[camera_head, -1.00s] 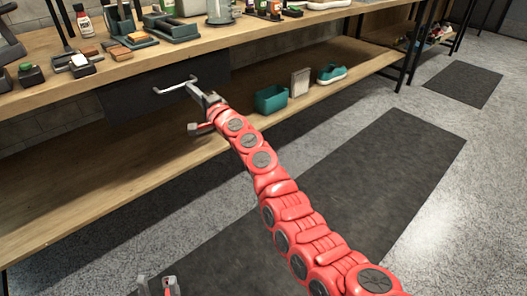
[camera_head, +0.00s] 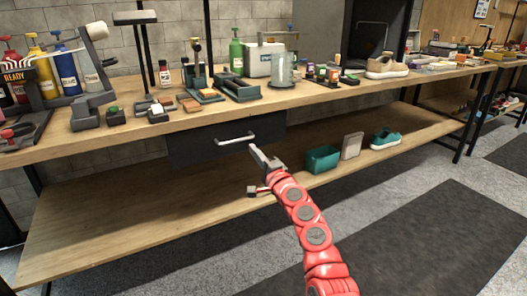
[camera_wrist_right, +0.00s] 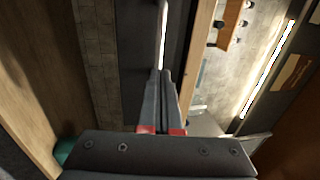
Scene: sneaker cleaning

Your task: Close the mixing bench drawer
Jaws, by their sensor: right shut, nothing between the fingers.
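The mixing bench drawer (camera_head: 200,145) has a dark front under the wooden bench top, with a pale bar handle (camera_head: 236,140). Its front appears about level with the bench edge; I cannot tell whether a small gap is left. My right gripper (camera_head: 254,151) is shut and empty, its tips close to the right end of the handle. In the right wrist view the closed fingers (camera_wrist_right: 160,76) point at the handle (camera_wrist_right: 162,30), with the dark drawer front (camera_wrist_right: 140,35) behind it. Whether they touch is unclear. My left gripper is out of view.
The bench top (camera_head: 140,130) carries bottles, brushes, a clear jar (camera_head: 281,70) and a beige sneaker (camera_head: 386,66). On the lower shelf (camera_head: 110,215) stand a teal bin (camera_head: 322,159), a grey block (camera_head: 352,145) and a teal shoe (camera_head: 386,138). The floor in front is clear.

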